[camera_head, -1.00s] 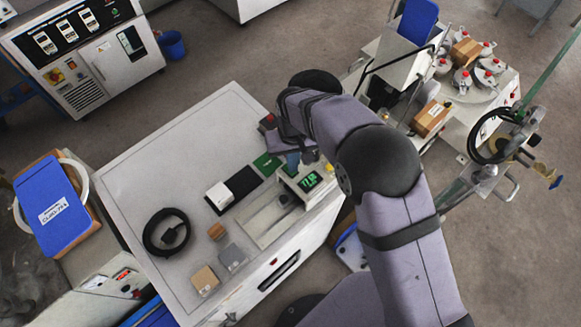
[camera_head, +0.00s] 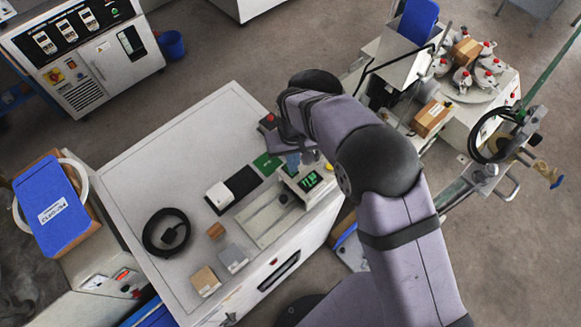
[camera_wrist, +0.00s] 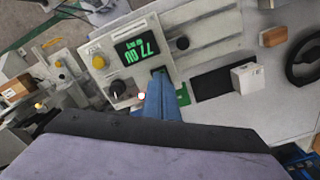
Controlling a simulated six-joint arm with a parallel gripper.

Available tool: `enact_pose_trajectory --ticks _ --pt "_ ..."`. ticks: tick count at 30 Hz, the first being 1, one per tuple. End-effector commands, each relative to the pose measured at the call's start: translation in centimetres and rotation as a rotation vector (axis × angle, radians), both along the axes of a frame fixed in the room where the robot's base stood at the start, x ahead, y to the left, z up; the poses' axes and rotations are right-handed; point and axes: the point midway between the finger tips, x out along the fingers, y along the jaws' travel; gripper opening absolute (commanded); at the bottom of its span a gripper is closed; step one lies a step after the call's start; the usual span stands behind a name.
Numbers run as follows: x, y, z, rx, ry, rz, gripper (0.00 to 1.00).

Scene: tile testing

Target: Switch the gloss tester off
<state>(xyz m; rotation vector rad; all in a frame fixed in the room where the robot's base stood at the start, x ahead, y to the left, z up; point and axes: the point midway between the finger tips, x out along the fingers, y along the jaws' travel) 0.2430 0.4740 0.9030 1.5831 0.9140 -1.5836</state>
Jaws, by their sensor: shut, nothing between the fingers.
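The gloss tester (camera_head: 292,193) is a pale unit with a lit green digital display (camera_head: 309,180), on the right part of the white bench. In the wrist view its display (camera_wrist: 137,49) is lit and upside down. A black knob (camera_wrist: 118,89), a small pinkish lit button (camera_wrist: 141,96) and a yellow knob (camera_wrist: 98,62) sit on its panel. My gripper (camera_head: 293,160) shows its blue fingers, shut and empty, at the panel's edge. In the wrist view my gripper (camera_wrist: 159,78) has its tips by a small dark part under the display; contact cannot be told.
A green card (camera_head: 268,163), a black mat (camera_head: 243,178) and a white block (camera_head: 219,195) lie beside the tester. The bench's upper left (camera_head: 180,140) is clear.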

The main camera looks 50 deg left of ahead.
Motion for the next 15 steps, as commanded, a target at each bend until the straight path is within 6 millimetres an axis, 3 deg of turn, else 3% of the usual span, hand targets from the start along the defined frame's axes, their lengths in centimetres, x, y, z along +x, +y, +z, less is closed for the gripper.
enact_pose_trajectory --ticks 15 --pt "0.01 0.02 -0.75 0.0 0.0 0.0 0.0"
